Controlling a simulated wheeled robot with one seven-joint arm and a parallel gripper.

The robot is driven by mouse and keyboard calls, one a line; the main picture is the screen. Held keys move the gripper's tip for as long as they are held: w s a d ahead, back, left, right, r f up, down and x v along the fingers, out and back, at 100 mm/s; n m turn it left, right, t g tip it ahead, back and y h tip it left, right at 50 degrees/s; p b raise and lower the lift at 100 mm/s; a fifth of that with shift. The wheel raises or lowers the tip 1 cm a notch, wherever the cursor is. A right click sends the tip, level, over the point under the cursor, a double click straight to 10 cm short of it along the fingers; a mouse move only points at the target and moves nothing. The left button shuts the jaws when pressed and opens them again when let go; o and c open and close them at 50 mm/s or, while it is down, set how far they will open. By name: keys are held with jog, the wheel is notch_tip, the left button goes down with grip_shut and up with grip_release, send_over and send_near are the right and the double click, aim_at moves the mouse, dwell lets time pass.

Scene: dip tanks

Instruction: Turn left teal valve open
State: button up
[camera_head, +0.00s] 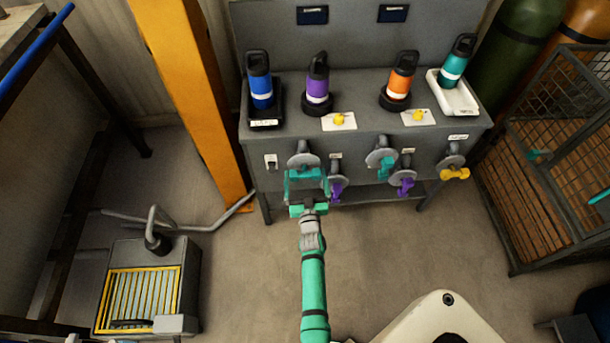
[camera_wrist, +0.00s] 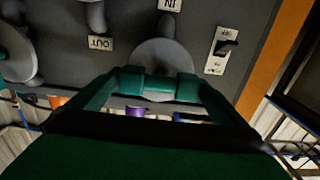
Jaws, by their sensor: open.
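The left teal valve (camera_head: 304,173) is on the front of the grey bench, with a round grey flange (camera_head: 302,159) behind its teal handle. My gripper (camera_head: 307,178) is open right in front of it, with one finger on each side of the handle. In the wrist view, the flange (camera_wrist: 163,63) lies just beyond the fingertips (camera_wrist: 159,84). A teal piece lies between the tips, but handle and fingers are alike in colour, so I cannot tell whether they touch.
A second teal valve (camera_head: 386,168), purple valves (camera_head: 337,187) (camera_head: 406,187) and a yellow valve (camera_head: 455,174) are on the same front. A small switch (camera_head: 271,161) is left of the valve; it also shows in the wrist view (camera_wrist: 224,47). An orange post (camera_head: 190,100) stands left.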

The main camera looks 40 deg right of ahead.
jog(key=shift+w+d, duration=0.3)
jog(key=shift+w, duration=0.25)
jog(key=c, duration=0.7)
